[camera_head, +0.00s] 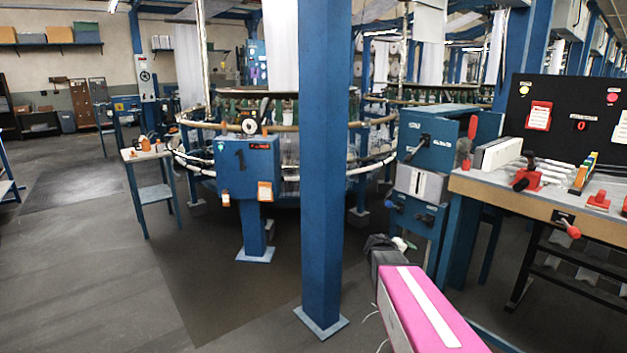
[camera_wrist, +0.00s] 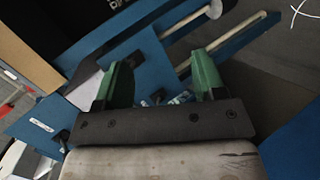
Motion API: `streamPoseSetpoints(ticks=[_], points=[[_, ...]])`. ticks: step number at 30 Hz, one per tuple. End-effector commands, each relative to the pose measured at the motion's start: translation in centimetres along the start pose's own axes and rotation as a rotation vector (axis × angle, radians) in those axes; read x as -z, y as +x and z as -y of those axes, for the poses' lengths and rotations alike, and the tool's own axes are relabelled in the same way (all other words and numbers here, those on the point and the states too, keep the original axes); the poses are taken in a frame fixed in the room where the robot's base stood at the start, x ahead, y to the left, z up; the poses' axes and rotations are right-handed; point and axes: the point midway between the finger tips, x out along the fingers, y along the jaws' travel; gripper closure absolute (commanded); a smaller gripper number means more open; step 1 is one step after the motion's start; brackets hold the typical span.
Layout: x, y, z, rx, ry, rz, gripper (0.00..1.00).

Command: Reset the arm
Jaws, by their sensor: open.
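My gripper (camera_wrist: 158,66) is open in the wrist view, its two green fingers apart with nothing held between them. Blue metal parts and the dark floor show beyond the fingers. In the head view my pink arm reaches up from the lower right, and its dark end (camera_head: 384,245) is beside the blue machine cabinet (camera_head: 432,138). The fingers are too small there to make out clearly.
A workbench (camera_head: 500,190) with red-handled tools stands at the right. A blue post (camera_head: 322,160) rises in the middle, before the circular loom and its control box (camera_head: 246,170). A small side table (camera_head: 155,194) stands left. The floor at left is clear.

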Motion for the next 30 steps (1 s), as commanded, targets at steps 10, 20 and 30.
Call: streamPoseSetpoints(ticks=[10,20,30], points=[[-9.0,-7.9,9.0,0.527,0.151,0.212,0.36],[-13.1,-16.5,14.3,0.956,0.225,0.326,0.36],[-13.3,-18.0,15.1,1.035,0.238,0.340,0.36]])
